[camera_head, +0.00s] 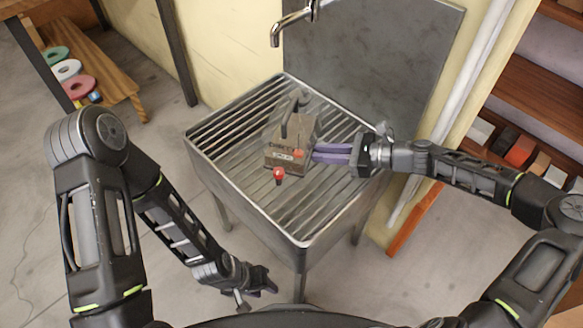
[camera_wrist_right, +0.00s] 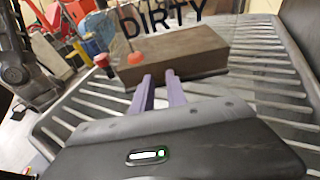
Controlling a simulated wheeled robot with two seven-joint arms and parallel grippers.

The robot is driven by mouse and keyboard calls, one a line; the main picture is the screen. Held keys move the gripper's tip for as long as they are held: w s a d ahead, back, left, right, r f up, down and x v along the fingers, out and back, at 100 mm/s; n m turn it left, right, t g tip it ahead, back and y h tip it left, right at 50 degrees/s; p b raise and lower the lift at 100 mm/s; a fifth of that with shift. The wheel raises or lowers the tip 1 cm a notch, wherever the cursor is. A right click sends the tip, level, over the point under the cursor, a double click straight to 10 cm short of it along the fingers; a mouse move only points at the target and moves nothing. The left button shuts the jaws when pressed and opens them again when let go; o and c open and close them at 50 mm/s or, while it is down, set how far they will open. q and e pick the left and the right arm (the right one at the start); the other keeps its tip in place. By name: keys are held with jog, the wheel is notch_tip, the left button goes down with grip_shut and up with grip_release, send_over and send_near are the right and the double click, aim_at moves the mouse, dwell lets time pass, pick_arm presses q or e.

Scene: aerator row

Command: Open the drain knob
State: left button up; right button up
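A brown box-like unit (camera_head: 284,157) with a dark handle stands on the slatted metal sink. In the right wrist view the unit (camera_wrist_right: 175,55) shows with a "DIRTY" label above it. A red knob (camera_head: 279,173) sticks out at its front; it seems to show in the right wrist view too (camera_wrist_right: 101,60). A smaller orange-red part (camera_head: 298,153) is on the unit, also seen in the right wrist view (camera_wrist_right: 135,57). My right gripper (camera_head: 316,153) has its purple fingers slightly apart and empty, pointing at the unit's right side; contact is unclear. My left gripper (camera_head: 272,281) hangs low, before the sink.
The sink's slatted top (camera_head: 235,170) has a raised metal rim around it. A faucet (camera_head: 290,25) hangs above the back. A shelf (camera_head: 520,150) with blocks stands at the right, and a wooden bench (camera_head: 115,75) with coloured rings at the left.

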grip_shut()
jog(key=shift+c, duration=1.2)
grip_release()
jog(key=o, duration=1.5)
